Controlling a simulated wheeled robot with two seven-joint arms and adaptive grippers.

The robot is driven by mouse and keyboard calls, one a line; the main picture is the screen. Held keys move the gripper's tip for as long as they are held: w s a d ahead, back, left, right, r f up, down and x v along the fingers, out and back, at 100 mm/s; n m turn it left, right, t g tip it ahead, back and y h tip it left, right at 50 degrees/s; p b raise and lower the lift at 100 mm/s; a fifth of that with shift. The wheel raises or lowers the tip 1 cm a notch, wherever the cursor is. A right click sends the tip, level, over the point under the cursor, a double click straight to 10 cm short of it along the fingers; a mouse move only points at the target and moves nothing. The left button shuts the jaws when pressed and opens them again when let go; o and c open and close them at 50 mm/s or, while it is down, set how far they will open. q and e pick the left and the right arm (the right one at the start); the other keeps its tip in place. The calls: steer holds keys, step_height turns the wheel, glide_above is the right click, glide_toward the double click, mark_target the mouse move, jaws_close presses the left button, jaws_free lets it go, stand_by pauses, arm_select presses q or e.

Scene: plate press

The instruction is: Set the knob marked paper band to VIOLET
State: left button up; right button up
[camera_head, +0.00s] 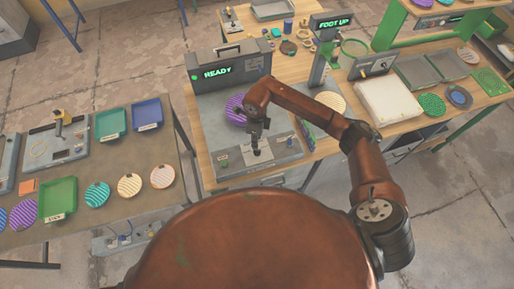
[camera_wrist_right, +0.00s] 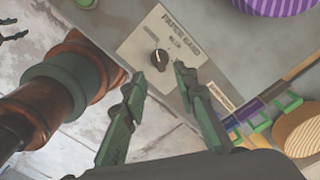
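The knob marked paper band (camera_wrist_right: 159,60) is a round black dial with a pale pointer mark, on a light plate (camera_wrist_right: 185,35) lettered PAPER BAND. The small position words are too blurred to read, so its setting cannot be told. My right gripper (camera_wrist_right: 160,73) is open, its two green fingers apart near the knob, with nothing between them; contact cannot be told. In the head view my right gripper (camera_head: 256,150) hangs over the press's front panel (camera_head: 236,172), and the knob cannot be made out there. My left gripper is not clearly in view.
The grey press housing (camera_head: 228,65) behind reads READY. A violet ribbed plate (camera_head: 234,108) lies before it. A green button (camera_head: 224,163) is on the panel's left. A post reading FOOT UP (camera_head: 333,23) stands to the right. The left table (camera_head: 150,105) holds plates and trays.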

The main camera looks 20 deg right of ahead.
mark_target(257, 151)
step_height(257, 151, down, 8)
steer(key=shift+r+p, duration=0.25)
steer(key=shift+p, duration=0.65)
steer(key=shift+c, duration=0.4)
jaws_close()
steer(key=shift+d, duration=0.2)
steer(key=shift+a, duration=0.15)
